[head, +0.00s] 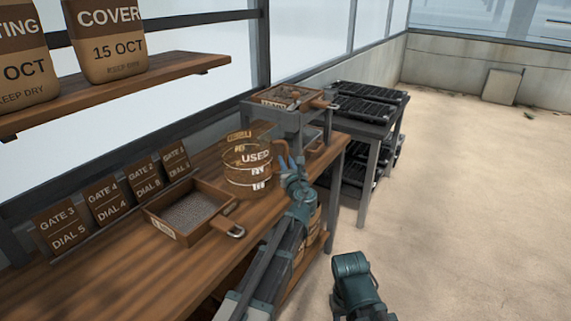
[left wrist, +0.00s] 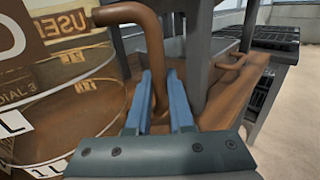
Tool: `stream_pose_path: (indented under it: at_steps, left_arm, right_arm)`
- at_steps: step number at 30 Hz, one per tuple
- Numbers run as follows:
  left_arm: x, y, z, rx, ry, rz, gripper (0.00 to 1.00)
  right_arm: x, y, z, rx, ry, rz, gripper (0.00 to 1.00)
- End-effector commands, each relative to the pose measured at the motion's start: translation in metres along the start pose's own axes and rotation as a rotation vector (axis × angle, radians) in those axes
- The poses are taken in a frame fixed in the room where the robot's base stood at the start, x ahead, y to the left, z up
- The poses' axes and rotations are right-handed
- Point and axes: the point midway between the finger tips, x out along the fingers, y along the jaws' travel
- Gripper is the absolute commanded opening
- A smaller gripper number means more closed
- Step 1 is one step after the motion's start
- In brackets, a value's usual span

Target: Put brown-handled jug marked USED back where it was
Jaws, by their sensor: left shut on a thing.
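The clear jug marked USED (head: 247,180) stands upright over the wooden bench, near its far end. Its brown handle (head: 281,150) faces right. My left gripper (head: 291,163) is at the handle. In the left wrist view, my left gripper (left wrist: 162,110) has its blue fingers shut on the brown handle (left wrist: 152,50), with the jug (left wrist: 65,110) at the left. I cannot tell whether the jug's base touches the bench. A small tan card (head: 238,135) shows behind the jug's top; in the left wrist view, a tan label reading USED (left wrist: 73,20) shows behind the clear wall.
A wooden tray of grey grains (head: 204,232) with a metal handle sits left of the jug. Several GATE and DIAL cards (head: 107,200) line the back. A grey stand (head: 290,118) is just beyond the jug. Black trays (head: 368,92) fill a rack behind. A shelf (head: 120,92) overhangs at left.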

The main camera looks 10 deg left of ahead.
Motion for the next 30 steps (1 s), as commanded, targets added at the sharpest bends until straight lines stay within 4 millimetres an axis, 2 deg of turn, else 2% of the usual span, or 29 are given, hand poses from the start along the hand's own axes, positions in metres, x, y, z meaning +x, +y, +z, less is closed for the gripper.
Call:
stream_pose_path:
  at_steps: [3, 4, 8, 9, 20, 30]
  left_arm:
    - [0.0, 0.0, -0.004, 0.001, 0.0, 0.0, 0.0]
    - [0.0, 0.0, -0.003, 0.0, 0.0, 0.0, 0.24]
    - [0.0, 0.0, -0.003, 0.0, 0.0, 0.0, 0.47]
    - [0.0, 0.0, -0.003, 0.0, 0.0, 0.0, 0.5]
    - [-0.002, 0.0, 0.002, 0.0, 0.0, 0.0, 0.5]
    - [-0.07, 0.002, 0.0, 0.0, 0.0, -0.003, 0.5]
  right_arm:
    - [0.004, 0.0, 0.0, 0.0, 0.0, 0.0, 0.5]
    - [0.003, 0.0, 0.0, 0.0, 0.0, 0.0, 0.5]
    - [0.003, 0.0, 0.0, 0.0, 0.0, 0.0, 0.5]
    - [0.003, 0.0, 0.0, 0.0, 0.0, 0.0, 0.5]
    - [-0.002, 0.0, 0.0, 0.0, 0.0, 0.0, 0.5]
    - [0.0, 0.0, 0.0, 0.0, 0.0, 0.0, 0.5]
